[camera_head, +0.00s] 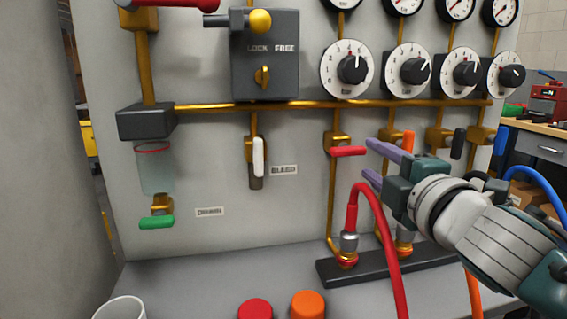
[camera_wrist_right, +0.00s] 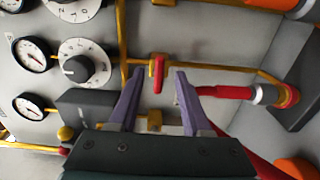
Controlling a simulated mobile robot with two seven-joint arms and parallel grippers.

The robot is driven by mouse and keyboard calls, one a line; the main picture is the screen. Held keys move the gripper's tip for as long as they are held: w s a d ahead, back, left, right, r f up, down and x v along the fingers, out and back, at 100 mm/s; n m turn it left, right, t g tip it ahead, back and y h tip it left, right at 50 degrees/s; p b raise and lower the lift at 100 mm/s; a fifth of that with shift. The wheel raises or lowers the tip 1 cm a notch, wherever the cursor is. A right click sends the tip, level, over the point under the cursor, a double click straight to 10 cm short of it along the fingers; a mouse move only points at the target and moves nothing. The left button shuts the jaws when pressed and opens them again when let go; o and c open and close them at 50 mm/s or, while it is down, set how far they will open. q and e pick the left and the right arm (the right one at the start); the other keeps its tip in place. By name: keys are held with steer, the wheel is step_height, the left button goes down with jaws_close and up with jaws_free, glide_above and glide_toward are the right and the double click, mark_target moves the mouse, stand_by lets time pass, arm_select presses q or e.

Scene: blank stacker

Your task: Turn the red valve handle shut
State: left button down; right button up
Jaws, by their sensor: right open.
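The red valve handle (camera_head: 348,151) is a short bar on a brass valve, lying level across its upright pipe in the head view. In the right wrist view the red handle (camera_wrist_right: 158,74) appears between and just beyond the two purple fingertips. My right gripper (camera_head: 367,159) comes from the right, its open fingers pointing at the handle's right end, one higher and one lower. The right gripper (camera_wrist_right: 158,84) holds nothing. Any contact with the handle cannot be told. My left gripper is not in view.
A red hose (camera_head: 380,220) rises from a coupling just below the handle and passes under my right gripper. An orange valve handle (camera_head: 408,141) stands upright close behind the fingers. Black dial knobs (camera_head: 353,69) sit above. Red and orange caps (camera_head: 307,304) are on the bench.

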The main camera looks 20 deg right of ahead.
steer(key=v, duration=0.5)
steer(key=shift+s+a, duration=0.1)
steer(key=shift+s, duration=0.3)
